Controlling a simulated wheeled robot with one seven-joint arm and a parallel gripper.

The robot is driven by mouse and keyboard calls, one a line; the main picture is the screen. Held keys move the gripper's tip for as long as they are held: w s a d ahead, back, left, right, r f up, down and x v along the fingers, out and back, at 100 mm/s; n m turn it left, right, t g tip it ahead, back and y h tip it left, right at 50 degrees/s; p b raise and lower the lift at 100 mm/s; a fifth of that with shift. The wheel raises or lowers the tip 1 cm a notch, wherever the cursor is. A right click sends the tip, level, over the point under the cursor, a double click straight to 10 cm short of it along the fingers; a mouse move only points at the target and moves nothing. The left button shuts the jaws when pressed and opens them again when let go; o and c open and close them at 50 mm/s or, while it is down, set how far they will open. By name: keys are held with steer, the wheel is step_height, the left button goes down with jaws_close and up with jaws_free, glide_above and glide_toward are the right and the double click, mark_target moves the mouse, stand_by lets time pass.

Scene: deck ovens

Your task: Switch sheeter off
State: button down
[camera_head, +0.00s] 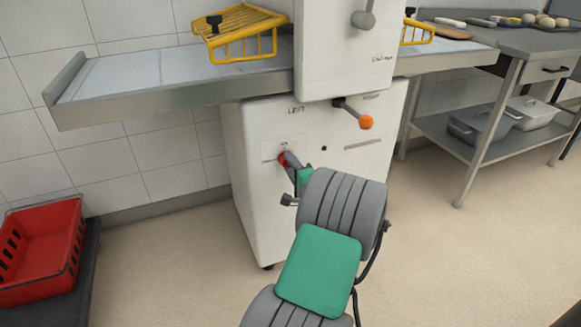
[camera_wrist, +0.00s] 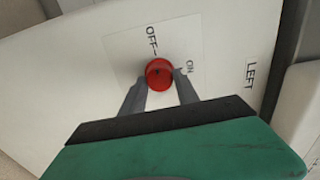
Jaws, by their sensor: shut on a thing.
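The sheeter (camera_head: 248,170) is a white machine with a long belt table. Its red rotary knob (camera_wrist: 159,74) sits on a pale plate on the front panel, with OFF and ON printed beside it. The knob also shows in the head view (camera_head: 283,159), partly hidden by my gripper (camera_head: 291,163). In the wrist view my gripper (camera_wrist: 160,82) has its two grey fingers on either side of the knob, shut on it. A small dark mark shows on the knob's face, but I cannot tell clearly which label it points to.
An orange-tipped lever (camera_head: 366,122) sticks out above and right of the knob. The belt table (camera_head: 165,88) with a yellow guard (camera_head: 240,50) overhangs at left. A red crate (camera_head: 42,250) stands at lower left, a steel table (camera_head: 480,150) at right. Floor at right front is clear.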

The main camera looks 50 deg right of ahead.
steer(key=c, duration=0.9)
jaws_free()
steer(key=shift+w, duration=0.1)
steer(key=p+v, duration=0.2)
steer(key=v, duration=0.6)
steer(key=shift+w, duration=0.1)
